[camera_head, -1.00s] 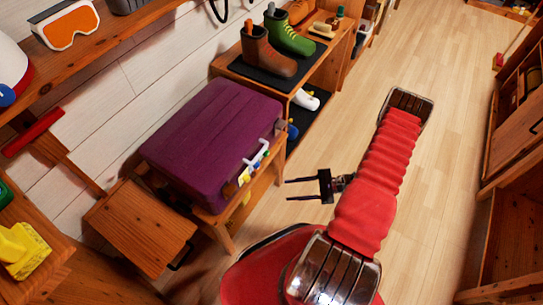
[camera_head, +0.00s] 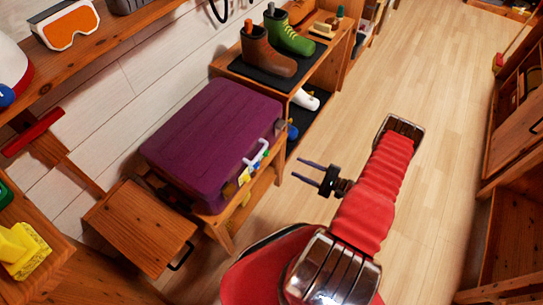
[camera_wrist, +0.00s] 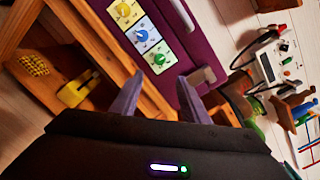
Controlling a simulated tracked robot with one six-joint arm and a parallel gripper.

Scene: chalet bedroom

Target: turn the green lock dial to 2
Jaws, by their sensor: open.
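The green lock dial (camera_wrist: 159,58) sits on a white plate on the front of the purple suitcase (camera_head: 212,140), last in a row after a yellow dial (camera_wrist: 122,9) and a blue dial (camera_wrist: 141,35). The suitcase lies on a wooden bench beside the wall. In the head view the dials are too small to read. My gripper (camera_head: 310,170) is open and empty, in the air to the right of the suitcase front. In the wrist view my gripper (camera_wrist: 158,98) has its two fingers apart below the green dial, not touching it.
The floor (camera_head: 440,110) to the right is clear.

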